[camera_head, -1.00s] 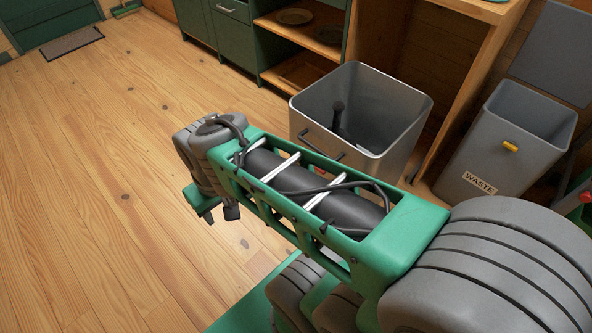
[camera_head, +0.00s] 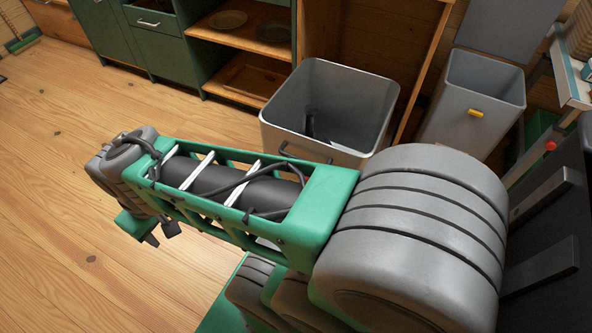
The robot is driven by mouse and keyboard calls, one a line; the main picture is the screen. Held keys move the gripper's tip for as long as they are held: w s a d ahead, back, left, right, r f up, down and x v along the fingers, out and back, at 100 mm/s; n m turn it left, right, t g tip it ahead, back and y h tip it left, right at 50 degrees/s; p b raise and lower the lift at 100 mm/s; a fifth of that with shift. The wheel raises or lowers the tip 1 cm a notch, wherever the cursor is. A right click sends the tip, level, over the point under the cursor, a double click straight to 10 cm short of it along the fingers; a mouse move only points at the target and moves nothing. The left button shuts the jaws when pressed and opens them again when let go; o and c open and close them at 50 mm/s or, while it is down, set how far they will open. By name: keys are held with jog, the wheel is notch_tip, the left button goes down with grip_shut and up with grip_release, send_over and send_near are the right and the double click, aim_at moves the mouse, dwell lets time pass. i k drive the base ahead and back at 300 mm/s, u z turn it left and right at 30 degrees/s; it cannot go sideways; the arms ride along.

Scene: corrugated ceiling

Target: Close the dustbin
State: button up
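The lower front of the bin is hidden behind my arm. My gripper (camera_head: 160,235) hangs below the far end of my arm at the left, far from the dustbin. Only dark tips show there, over bare floor, and their spacing is unclear. I see nothing held in it.
A square metal bin (camera_head: 270,132) without a lid stands left of the dustbin, with a dark object (camera_head: 312,125) inside. Green cabinets (camera_head: 165,45) and a wooden shelf (camera_head: 240,48) line the back. A cart-like frame (camera_head: 562,115) stands at the right. The floor (camera_head: 60,200) at left is clear.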

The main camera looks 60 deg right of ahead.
aim_at(355, 106)
jog(key=z, duration=1.9)
jog(key=i, duration=0.45)
jog(key=z, duration=0.3)
jog(key=k, duration=0.5)
jog(key=u, duration=2.1)
jog(key=i, duration=1.15)
jog(key=z, duration=2.3)
